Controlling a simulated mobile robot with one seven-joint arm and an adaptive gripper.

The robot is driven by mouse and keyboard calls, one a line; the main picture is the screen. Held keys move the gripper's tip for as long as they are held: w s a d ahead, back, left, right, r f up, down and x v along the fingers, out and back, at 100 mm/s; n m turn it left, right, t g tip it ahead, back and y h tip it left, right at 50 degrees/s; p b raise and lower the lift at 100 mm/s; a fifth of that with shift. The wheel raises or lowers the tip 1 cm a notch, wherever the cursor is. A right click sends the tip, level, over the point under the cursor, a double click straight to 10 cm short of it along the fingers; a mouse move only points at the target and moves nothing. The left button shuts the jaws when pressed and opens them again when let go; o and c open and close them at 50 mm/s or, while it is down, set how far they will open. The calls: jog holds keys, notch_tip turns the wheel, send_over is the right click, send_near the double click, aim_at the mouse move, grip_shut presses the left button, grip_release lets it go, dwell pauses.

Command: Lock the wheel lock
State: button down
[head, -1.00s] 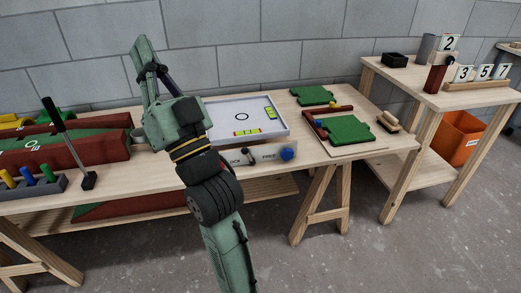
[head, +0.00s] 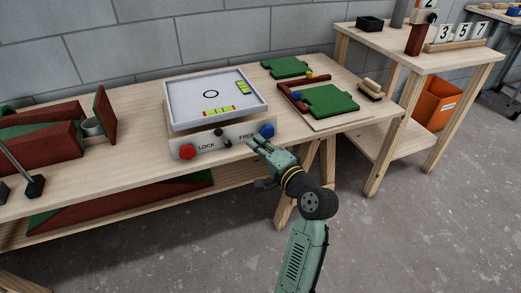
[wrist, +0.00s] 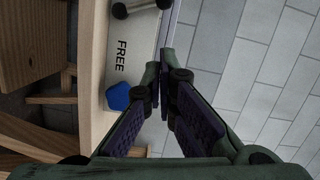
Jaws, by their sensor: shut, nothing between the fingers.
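The lock panel (head: 236,138) is a pale board on the bench's front edge, marked LOCK on the left and FREE on the right. A red knob (head: 185,152) is at its left end and a blue knob (head: 266,131) at its right end. A small dark lever (head: 222,139) stands between the two words. My gripper (head: 253,144) is shut and empty, just in front of the panel near the blue knob. In the wrist view, the fingertips (wrist: 163,62) lie beside the FREE end, with the blue knob (wrist: 118,96) to their left; contact cannot be told.
A white tray (head: 180,122) with yellow-green levels sits behind the panel. Green boards (head: 330,101) lie to the right on the bench. Floor in front (head: 215,255) is clear.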

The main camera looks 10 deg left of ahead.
aim_at(222, 137)
jog(key=w+a, duration=0.1)
jog(key=a, duration=0.1)
jog(key=w+a+b, duration=0.1)
jog(key=a, duration=0.2)
jog(key=w+a, duration=0.1)
jog(key=a, duration=0.1)
jog(key=shift+w+a+f, duration=0.2)
jog(key=shift+a+f, duration=0.1)
jog(key=shift+f, duration=0.1)
jog(key=shift+s+a+r+n, duration=0.1)
jog(key=shift+s+a+n, duration=0.1)
jog(key=shift+a+n, duration=0.45)
jog(key=shift+s+a+n+h+p, duration=0.2)
jog(key=shift+a+n+h+p, duration=0.15)
jog(key=shift+n, duration=0.2)
